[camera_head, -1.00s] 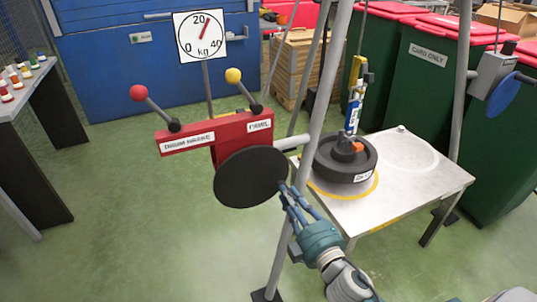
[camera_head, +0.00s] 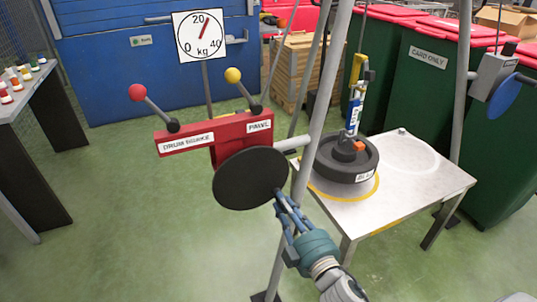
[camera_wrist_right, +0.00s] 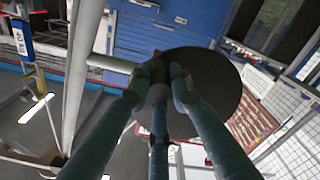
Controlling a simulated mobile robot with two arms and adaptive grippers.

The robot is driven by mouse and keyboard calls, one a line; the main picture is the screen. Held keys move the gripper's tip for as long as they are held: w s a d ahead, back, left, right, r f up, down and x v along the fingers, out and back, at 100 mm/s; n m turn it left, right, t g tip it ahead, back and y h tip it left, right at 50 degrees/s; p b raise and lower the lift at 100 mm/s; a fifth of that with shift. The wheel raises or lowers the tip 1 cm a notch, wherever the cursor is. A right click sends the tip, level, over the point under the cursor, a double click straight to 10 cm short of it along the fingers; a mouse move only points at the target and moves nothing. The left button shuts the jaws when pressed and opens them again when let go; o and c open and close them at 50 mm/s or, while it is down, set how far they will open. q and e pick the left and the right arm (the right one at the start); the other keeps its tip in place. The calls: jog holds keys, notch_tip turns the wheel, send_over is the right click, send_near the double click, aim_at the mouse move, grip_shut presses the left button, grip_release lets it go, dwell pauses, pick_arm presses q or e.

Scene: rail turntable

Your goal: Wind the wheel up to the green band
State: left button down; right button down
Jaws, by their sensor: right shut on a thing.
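The wheel (camera_head: 245,180) is a dark disc on the front of a red winch body (camera_head: 215,140) with labels reading DRUM BRAKE and PAWL. My right gripper (camera_head: 281,200) is at the wheel's right edge. In the right wrist view my right gripper (camera_wrist_right: 158,92) is shut around a small grey handle (camera_wrist_right: 158,93) in front of the wheel (camera_wrist_right: 215,90); the fingers partly hide it. A round kg dial (camera_head: 200,43) has its red needle slightly right of 20. I cannot make out a green band. A black weight (camera_head: 340,163) hangs or rests at the white table (camera_head: 400,200). My left gripper is out of view.
A red-knobbed lever (camera_head: 138,92) and a yellow-knobbed lever (camera_head: 233,76) rise from the winch. A grey frame leg (camera_head: 310,130) stands close behind my right gripper. Green bins (camera_head: 420,90) stand at the right. Green floor is open at the left.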

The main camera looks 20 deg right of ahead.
jog(key=shift+a+f+m, duration=0.6)
jog(key=shift+a+m, duration=0.1)
jog(key=shift+a, duration=0.05)
jog(key=shift+a+f+m, duration=0.3)
jog(key=shift+a+m, duration=0.25)
jog(key=shift+m, duration=0.35)
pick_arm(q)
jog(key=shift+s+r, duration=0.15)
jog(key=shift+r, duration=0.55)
pick_arm(e)
jog(key=c, duration=1.8)
grip_release()
jog(key=shift+w, duration=0.1)
jog(key=o, duration=0.4)
jog(key=shift+w+a+f, duration=0.15)
jog(key=shift+w+a, duration=0.05)
jog(key=shift+w, duration=0.05)
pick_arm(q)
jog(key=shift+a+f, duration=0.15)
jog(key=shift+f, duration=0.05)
pick_arm(e)
jog(key=shift+o, duration=0.2)
jog(key=shift+s+d, duration=0.2)
jog(key=shift+s, duration=0.05)
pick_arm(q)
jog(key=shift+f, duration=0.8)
pick_arm(e)
jog(key=s, duration=0.8)
